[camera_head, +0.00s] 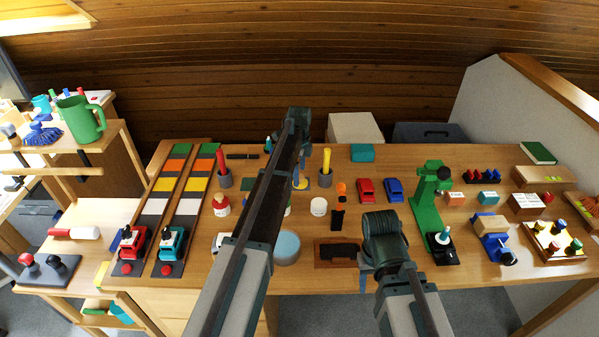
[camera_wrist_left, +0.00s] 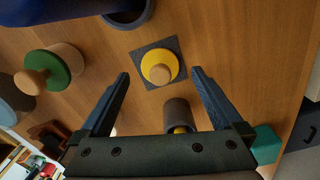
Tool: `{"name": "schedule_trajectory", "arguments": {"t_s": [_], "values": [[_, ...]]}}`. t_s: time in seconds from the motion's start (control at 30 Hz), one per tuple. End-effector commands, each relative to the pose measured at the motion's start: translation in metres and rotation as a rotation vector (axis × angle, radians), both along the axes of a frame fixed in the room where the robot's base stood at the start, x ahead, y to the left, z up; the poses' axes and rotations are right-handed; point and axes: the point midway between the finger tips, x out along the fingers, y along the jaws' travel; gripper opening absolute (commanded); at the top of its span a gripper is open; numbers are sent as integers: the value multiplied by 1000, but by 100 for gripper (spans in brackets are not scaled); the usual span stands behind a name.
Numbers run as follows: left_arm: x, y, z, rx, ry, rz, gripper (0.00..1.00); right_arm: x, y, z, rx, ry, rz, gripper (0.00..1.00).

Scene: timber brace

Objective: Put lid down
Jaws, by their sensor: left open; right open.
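A yellow lid with a round wooden knob (camera_wrist_left: 160,72) lies on a dark square pad (camera_wrist_left: 143,53) in the left wrist view. In the head view the lid (camera_head: 302,184) is partly hidden by my left arm. My left gripper (camera_wrist_left: 160,75) is open and empty, its fingers spread to either side of the lid in that view and apart from it. A green lid with a wooden knob (camera_wrist_left: 47,75) sits on a pale jar to the left in the wrist view. My right gripper (camera_head: 366,277) is open near the table's front edge; its fingers are partly hidden.
A dark cup (camera_wrist_left: 178,112) holding a yellow stick (camera_head: 327,158) stands close to the pad. A teal block (camera_head: 362,152), red car (camera_head: 366,190) and blue car (camera_head: 395,190) stand to the right. A white-lidded jar (camera_head: 318,207) and dark-topped wooden block (camera_head: 337,253) are nearer the front.

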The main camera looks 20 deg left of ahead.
Motion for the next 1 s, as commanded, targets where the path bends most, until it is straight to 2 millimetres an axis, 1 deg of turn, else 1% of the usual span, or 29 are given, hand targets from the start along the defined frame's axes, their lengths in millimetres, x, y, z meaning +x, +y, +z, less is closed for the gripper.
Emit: {"name": "schedule_trajectory", "arguments": {"t_s": [0.03, 0.4, 0.53, 0.7, 1.0], "values": [[0, 0, 14, 0, 0, 0, 100, 0, 0, 14, 0, 0, 0, 50], [0, 0, 71, 0, 0, 0, 100, 0, 0, 71, 0, 0, 0, 50], [0, 0, 88, 0, 0, 0, 100, 0, 0, 88, 0, 0, 0, 50], [0, 0, 97, 0, 0, 0, 100, 0, 0, 98, 0, 0, 0, 50], [0, 0, 97, 0, 0, 0, 100, 0, 0, 97, 0, 0, 0, 50]]}}
